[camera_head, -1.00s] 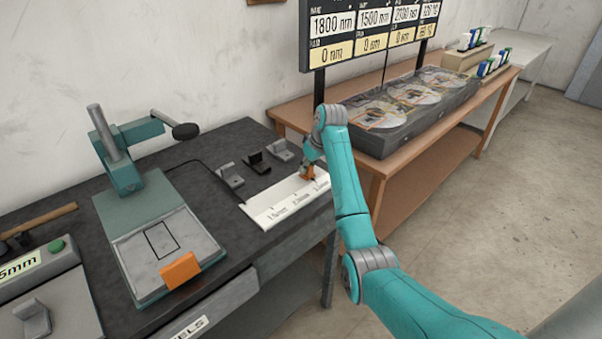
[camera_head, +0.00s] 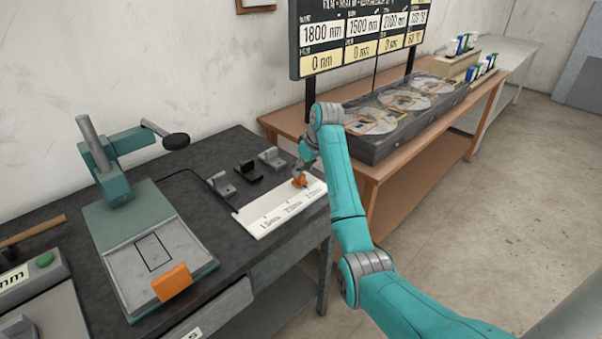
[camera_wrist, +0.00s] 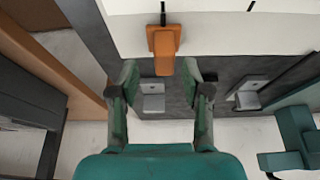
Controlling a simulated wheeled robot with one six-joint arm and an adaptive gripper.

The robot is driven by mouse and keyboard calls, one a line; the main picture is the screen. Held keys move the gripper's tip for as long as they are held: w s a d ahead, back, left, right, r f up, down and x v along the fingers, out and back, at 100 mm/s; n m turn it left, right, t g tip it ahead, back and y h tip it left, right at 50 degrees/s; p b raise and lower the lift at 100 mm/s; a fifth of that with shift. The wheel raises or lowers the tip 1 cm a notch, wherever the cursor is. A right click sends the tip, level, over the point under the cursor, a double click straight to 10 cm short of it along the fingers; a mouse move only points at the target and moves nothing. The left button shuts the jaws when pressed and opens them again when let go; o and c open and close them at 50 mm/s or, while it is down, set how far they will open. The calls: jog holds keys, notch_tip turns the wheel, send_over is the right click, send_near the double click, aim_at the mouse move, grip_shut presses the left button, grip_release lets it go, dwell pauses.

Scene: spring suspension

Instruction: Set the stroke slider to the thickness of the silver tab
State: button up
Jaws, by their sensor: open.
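The stroke slider is an orange block (camera_head: 300,182) on a white scale plate (camera_head: 262,222), near the plate's right end. The plate has printed mm marks that are hard to read. My gripper (camera_head: 302,170) is just above and behind the slider. In the wrist view my gripper (camera_wrist: 163,82) has its fingers spread, with the orange slider (camera_wrist: 164,42) beyond the fingertips and nothing visibly held. Behind the plate stand a grey tab (camera_head: 222,184), a black tab (camera_head: 247,172) and another grey tab (camera_head: 271,158). I cannot tell which grey one is the silver tab.
A teal press (camera_head: 120,170) with an orange block at its front stands left on the dark bench. A box with a green button (camera_head: 45,259) is further left. A display board (camera_head: 350,40) and a tray of discs (camera_head: 400,110) are on the brown table at right.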

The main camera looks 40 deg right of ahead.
aim_at(307, 187)
jog(key=shift+v, duration=2.15)
